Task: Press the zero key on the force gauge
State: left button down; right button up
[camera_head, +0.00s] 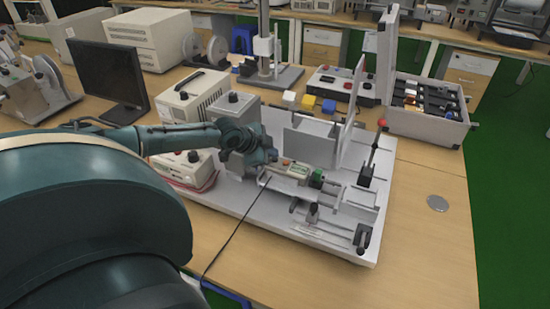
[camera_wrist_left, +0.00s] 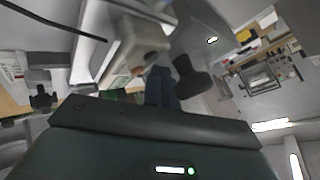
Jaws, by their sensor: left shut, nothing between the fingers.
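The force gauge appears to be the small light unit with a greenish display (camera_head: 299,171) on the white test stand (camera_head: 240,200). Its keys are too small to make out. My left gripper (camera_head: 272,157) is just left of the gauge, very close to it; I cannot tell whether they touch. In the left wrist view the two dark fingers (camera_wrist_left: 162,90) are together and hold nothing. A black round knob (camera_wrist_left: 190,75) shows right beside the fingertips in that view. My right gripper is not in view.
Upright grey plates (camera_head: 310,145) stand behind the gauge. A lever with a red ball (camera_head: 382,123) rises at right. A black cable (camera_head: 235,230) hangs in front. A beige instrument (camera_head: 195,97) stands behind my arm.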

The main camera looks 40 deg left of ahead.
pick_arm(q)
jog(key=shift+r, duration=2.65)
jog(key=shift+f, duration=0.1)
